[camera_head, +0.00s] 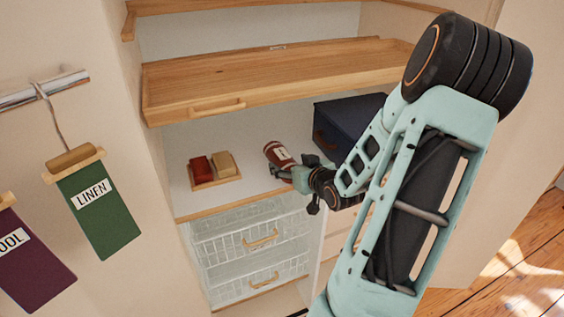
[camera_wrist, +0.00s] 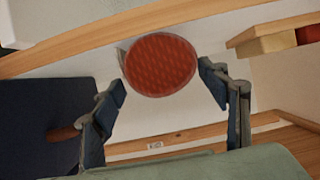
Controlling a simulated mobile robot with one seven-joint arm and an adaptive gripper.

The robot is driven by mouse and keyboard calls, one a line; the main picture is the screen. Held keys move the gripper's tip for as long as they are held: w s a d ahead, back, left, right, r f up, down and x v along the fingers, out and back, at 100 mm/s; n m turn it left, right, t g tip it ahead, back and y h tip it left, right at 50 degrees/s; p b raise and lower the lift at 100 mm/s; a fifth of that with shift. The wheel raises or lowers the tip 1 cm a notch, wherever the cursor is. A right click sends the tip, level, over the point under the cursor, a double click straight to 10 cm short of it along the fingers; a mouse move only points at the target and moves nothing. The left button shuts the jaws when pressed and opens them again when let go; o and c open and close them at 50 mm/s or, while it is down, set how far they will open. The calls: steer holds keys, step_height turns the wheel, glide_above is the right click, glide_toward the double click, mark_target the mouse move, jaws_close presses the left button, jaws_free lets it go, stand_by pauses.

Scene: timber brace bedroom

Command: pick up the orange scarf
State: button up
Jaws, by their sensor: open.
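A rolled reddish-orange bundle with a pale band, which looks like the orange scarf (camera_head: 280,153), lies on the white shelf (camera_head: 240,192) beside a dark blue box. In the wrist view the scarf (camera_wrist: 160,64) shows its round, textured red end. My gripper (camera_head: 281,171) is at the near end of the scarf. In the wrist view my gripper (camera_wrist: 163,80) is open, with one finger on each side of the scarf's end. Gaps show between the fingers and the scarf. The far part of the scarf is hidden in the wrist view.
The dark blue box (camera_head: 346,124) stands right of the scarf. A small wooden tray (camera_head: 216,183) with a red and a tan block is at left. A wooden pull-out shelf (camera_head: 270,75) hangs above. Wire baskets (camera_head: 250,240) sit below. Labelled tags (camera_head: 98,208) hang at far left.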

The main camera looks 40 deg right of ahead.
mark_target(282, 158)
steer(key=shift+a+p+x, duration=0.15)
steer(key=shift+a+x, duration=0.05)
steer(key=shift+x, duration=1.05)
steer(key=shift+a+p+x, duration=0.15)
steer(key=shift+x, duration=1.1)
steer(key=shift+f, duration=0.15)
steer(key=shift+c, duration=0.6)
steer(key=c, duration=1.2)
steer(key=shift+r, duration=0.8)
steer(key=s+r, duration=0.1)
steer(key=r, duration=0.1)
steer(key=s+a+r+p, duration=0.1)
steer(key=s+r, duration=0.1)
steer(key=r, duration=0.1)
steer(key=s+r, duration=0.2)
steer(key=r, duration=0.1)
steer(key=shift+a, duration=0.35)
steer(key=a+b+v, duration=0.1)
steer(key=b+v, duration=0.2)
steer(key=v, duration=0.6)
